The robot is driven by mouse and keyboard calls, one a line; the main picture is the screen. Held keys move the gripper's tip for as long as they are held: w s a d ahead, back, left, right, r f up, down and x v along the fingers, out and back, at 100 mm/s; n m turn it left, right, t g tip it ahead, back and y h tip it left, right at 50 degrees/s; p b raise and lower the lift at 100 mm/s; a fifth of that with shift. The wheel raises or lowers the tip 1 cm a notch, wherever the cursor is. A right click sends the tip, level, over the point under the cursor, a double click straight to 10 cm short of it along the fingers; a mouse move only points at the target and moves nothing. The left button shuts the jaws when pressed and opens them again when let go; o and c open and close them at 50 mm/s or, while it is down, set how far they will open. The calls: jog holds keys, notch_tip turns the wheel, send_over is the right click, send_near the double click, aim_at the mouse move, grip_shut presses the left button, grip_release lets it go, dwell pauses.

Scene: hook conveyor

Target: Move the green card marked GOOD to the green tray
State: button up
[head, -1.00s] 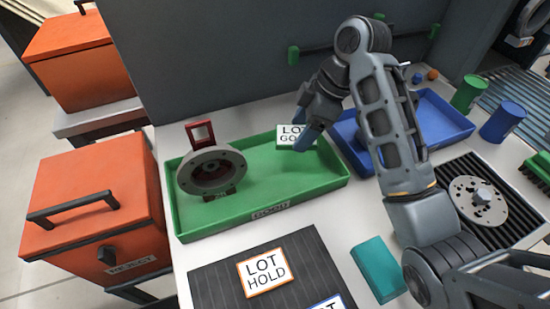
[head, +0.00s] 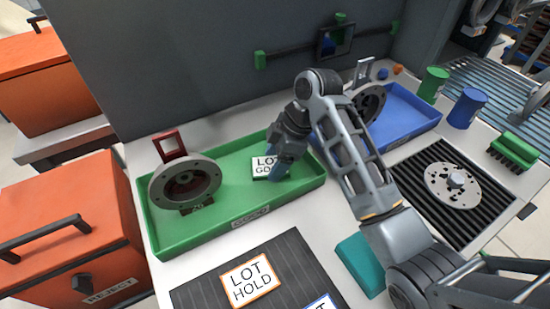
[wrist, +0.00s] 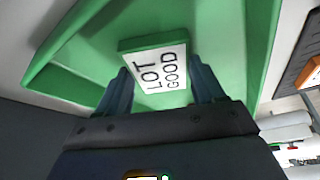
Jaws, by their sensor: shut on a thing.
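The green card marked LOT GOOD (head: 263,167) is in my gripper (head: 277,172), over the right part of the green tray (head: 165,246). In the wrist view the card (wrist: 160,70) sits between the two dark blue fingers (wrist: 160,92), its white face with the lettering showing. The tray (wrist: 95,40) fills much of the view behind it. The card looks low inside the tray walls; I cannot tell whether it touches the floor.
A grey flanged ring (head: 160,186) with a red tag stands in the tray's left part. A LOT HOLD card (head: 250,280) lies on a dark ribbed mat (head: 205,288) in front. A blue tray (head: 425,112) is at right, and an orange REJECT bin (head: 70,190) at left.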

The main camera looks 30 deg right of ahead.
jog(key=o, duration=1)
jog(key=p+v, duration=0.4)
jog(key=v, duration=0.8)
jog(key=shift+p, duration=0.3)
jog(key=shift+s, duration=0.15)
